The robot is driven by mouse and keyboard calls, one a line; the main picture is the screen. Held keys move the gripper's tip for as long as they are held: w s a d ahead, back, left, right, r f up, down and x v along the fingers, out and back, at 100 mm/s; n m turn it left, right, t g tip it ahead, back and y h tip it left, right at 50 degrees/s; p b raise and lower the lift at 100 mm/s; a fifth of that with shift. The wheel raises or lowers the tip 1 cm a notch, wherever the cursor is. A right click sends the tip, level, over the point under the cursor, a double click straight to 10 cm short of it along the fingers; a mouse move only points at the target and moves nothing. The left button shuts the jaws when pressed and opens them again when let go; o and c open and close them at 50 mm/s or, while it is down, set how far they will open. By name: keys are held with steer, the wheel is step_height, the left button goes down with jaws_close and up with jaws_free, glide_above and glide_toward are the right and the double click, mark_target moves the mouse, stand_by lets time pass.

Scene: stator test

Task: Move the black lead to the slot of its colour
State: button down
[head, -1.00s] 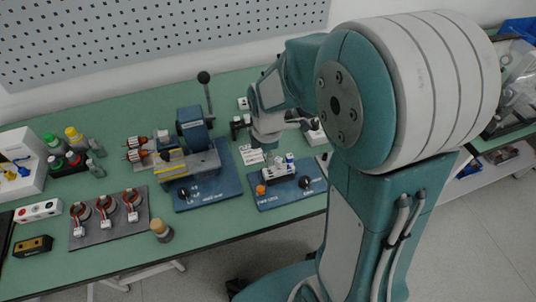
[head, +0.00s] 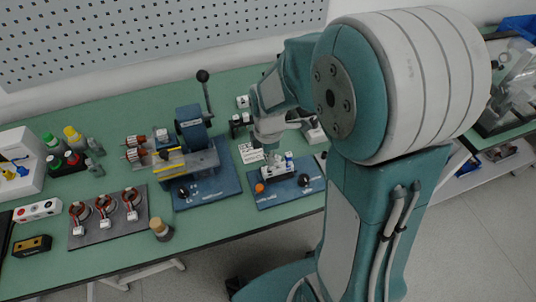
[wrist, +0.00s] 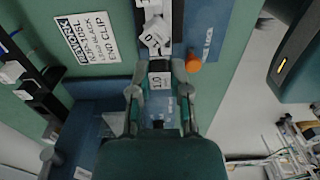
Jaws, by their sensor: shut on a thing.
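My gripper (wrist: 160,72) is shut on a small dark piece with a white tag, which I take to be the black lead (wrist: 159,66). The lead sits between the two fingertips, and its far end is hard to make out. In the head view my gripper (head: 271,153) is right over the back of a small fixture on a blue base plate (head: 264,202). White tagged pieces (wrist: 152,38) stand just beyond the fingertips in the wrist view. I cannot tell the slot colours, or whether the lead touches a slot.
An orange knob (head: 259,188) and a black knob (head: 304,180) flank the fixture. A printed card (wrist: 87,38) lies beside it. A larger machine with a lever (head: 203,76) stands to the left. A mat with several stators (head: 104,228) lies farther left.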

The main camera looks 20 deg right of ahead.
steer(key=shift+f, duration=0.55)
steer(key=shift+f, duration=0.1)
steer(key=shift+f, duration=0.5)
steer(key=c, duration=0.5)
jaws_free()
steer(key=shift+r, duration=0.15)
